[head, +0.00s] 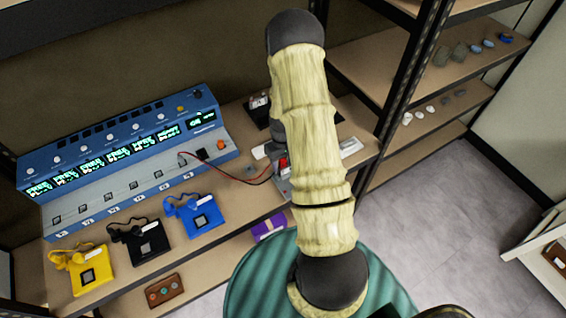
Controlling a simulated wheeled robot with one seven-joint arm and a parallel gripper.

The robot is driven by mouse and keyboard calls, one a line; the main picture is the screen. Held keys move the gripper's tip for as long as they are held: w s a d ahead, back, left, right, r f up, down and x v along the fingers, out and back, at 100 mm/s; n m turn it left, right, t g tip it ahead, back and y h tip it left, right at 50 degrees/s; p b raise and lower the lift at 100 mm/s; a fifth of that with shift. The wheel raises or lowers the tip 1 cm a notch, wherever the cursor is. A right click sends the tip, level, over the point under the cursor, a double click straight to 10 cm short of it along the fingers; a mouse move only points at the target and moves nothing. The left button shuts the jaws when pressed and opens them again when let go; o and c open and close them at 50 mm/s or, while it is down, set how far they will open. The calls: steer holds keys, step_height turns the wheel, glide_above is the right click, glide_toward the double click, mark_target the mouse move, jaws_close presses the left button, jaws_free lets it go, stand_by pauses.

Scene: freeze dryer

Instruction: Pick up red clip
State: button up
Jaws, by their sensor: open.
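A small bright red piece (283,163), which may be the red clip, shows just left of my arm, at a grey item on the bench. A thin red lead (232,178) runs to that spot from the blue multi-channel unit (120,165), with a dark lead alongside. My arm covers the bench to the right of the red piece, so its full shape is hidden. My gripper's fingers are not visible; they may be behind my arm. I cannot tell whether anything touches the red piece.
Yellow (82,267), black (140,240) and blue (194,213) cuffed pads lie along the bench front. A purple box (269,227) and a brown box (165,291) are on the lower shelf. Shelving with stones (460,53) stands at right. Grey floor (445,215) is clear at right.

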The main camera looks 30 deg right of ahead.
mark_target(283, 160)
jaws_close()
stand_by(0.3)
step_height(283, 160, up, 10)
steer(key=shift+r+b, duration=0.1)
steer(key=shift+b, duration=0.95)
steer(key=shift+f+b, duration=1.95)
steer(key=shift+f, duration=1.05)
